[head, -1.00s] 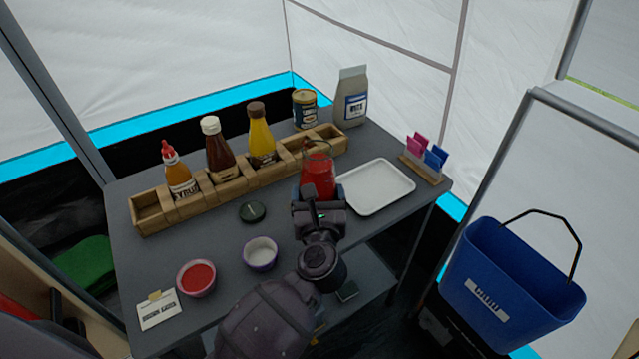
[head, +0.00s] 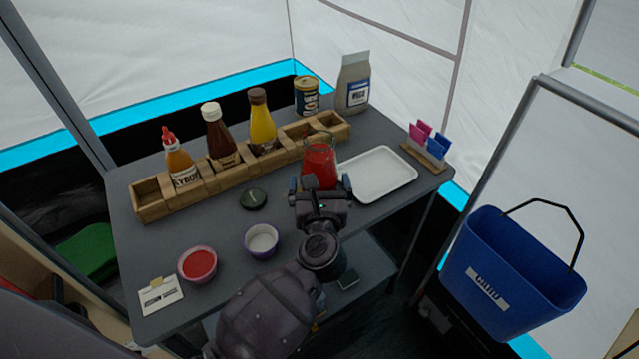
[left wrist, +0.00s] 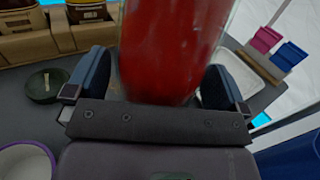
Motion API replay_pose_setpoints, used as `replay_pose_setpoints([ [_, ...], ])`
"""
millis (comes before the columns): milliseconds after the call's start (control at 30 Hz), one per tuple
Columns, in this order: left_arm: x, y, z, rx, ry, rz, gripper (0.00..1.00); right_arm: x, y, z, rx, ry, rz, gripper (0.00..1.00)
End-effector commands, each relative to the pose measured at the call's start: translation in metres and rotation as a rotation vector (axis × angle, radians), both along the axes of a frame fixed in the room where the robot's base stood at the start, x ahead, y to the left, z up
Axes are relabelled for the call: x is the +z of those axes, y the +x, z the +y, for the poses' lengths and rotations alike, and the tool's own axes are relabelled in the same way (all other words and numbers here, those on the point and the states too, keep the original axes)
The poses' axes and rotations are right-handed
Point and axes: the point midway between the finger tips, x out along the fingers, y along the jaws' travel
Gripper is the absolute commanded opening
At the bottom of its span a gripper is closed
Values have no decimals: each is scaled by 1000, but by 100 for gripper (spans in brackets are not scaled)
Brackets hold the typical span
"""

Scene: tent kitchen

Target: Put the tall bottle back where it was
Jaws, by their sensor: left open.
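The tall red bottle (head: 319,166), clear at its top and filled with red, stands just in front of the wooden rack's right part. My left gripper (head: 322,188) is open at its near side. In the left wrist view the red bottle (left wrist: 172,45) is between the spread fingers (left wrist: 155,82), with a gap on each side. Its base is hidden by my gripper. The wooden rack (head: 205,190) holds a syrup bottle (head: 180,165), a brown bottle (head: 220,140) and a yellow bottle (head: 262,125). Its left end slot and right slots look empty. My right gripper is not seen.
A white tray (head: 380,175) lies close right of the bottle. A dark lid (head: 253,199), a white-filled bowl (head: 261,240) and a red-filled bowl (head: 198,264) are left of my arm. A can (head: 306,95) and a bag (head: 353,85) stand behind the rack.

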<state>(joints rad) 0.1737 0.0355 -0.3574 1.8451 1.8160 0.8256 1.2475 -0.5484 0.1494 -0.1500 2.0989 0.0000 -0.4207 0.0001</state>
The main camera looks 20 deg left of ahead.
Motion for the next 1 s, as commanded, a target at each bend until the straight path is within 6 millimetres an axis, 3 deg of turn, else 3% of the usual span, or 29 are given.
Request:
replay_pose_setpoints([
  [167,0,-14,-6,0,-1,3,100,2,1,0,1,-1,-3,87],
  [700,1,-99,-40,0,-1,3,100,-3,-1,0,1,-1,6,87],
  [1000,2,-111,-45,0,0,-1,100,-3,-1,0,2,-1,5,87],
])
